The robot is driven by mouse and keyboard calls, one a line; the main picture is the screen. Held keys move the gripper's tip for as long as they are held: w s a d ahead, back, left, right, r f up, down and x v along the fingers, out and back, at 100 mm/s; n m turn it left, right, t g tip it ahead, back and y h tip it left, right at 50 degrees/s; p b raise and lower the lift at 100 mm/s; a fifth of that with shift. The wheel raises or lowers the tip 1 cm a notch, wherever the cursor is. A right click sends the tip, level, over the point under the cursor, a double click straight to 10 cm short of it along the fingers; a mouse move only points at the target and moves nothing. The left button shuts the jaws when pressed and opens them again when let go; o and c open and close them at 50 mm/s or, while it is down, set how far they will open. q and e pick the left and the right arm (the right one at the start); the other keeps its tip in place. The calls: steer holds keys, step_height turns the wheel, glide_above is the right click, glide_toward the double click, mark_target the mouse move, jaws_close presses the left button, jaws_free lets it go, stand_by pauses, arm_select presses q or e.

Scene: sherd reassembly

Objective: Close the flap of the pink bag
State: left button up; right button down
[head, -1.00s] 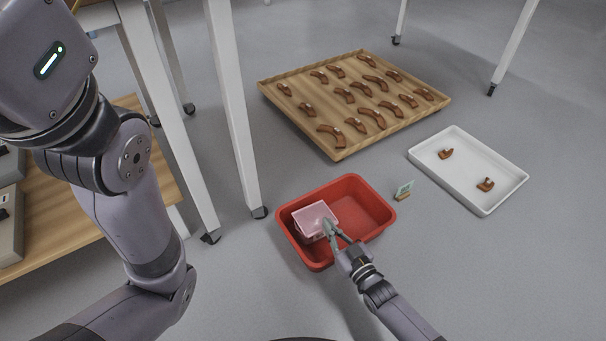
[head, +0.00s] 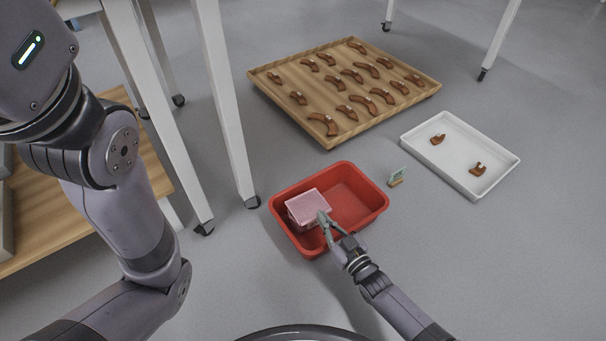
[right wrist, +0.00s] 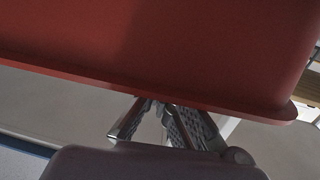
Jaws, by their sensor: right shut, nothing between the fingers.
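The pink bag (head: 306,203) sits in the left part of a red bin (head: 372,216) on the floor in the head view. Its pale pink top lies roughly level; I cannot tell whether the flap is fully down. My right gripper (head: 323,217) is shut and empty, with its tips at the bag's near right edge; contact is unclear. In the right wrist view, the gripper's fingers (right wrist: 160,115) show below the red bin's rim (right wrist: 120,80), and the bag is out of sight. My left arm shows at the left of the head view, but its gripper does not.
A wooden tray (head: 287,117) with several brown sherds lies behind the bin. A white tray (head: 460,153) with two sherds is at the right. A small card stand (head: 397,177) is beside the bin. White table legs (head: 226,105) stand at the left.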

steer(key=v, duration=1.1)
steer(key=shift+s+d, duration=0.25)
steer(key=shift+s, duration=0.05)
steer(key=shift+f, duration=0.1)
